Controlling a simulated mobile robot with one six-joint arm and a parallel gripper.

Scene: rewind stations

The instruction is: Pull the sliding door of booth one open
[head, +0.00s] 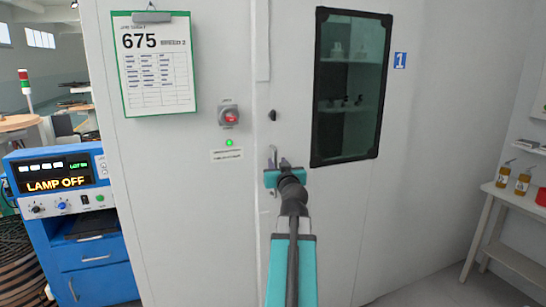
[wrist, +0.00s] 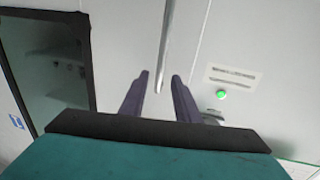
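The sliding door of booth one (head: 340,200) is a pale panel with a dark-framed window (head: 348,88) and a blue "1" sign (head: 400,60) on its right. The door looks shut along the seam left of the window. Its slim metal bar handle (head: 271,154) stands near that seam, partly hidden by my gripper (head: 279,166). In the wrist view, which looks upside down, my gripper (wrist: 160,84) is open, with a gap between its two dark fingers. The handle (wrist: 165,45) ends in line with that gap; I cannot tell whether it touches a finger.
Left of the seam are a red button (head: 230,116), a lit green lamp (head: 229,142) and a clipboard reading 675 (head: 155,70). A blue cabinet (head: 90,255) with a "LAMP OFF" display stands at far left. A shelf table with bottles (head: 510,200) stands at right. Floor between is clear.

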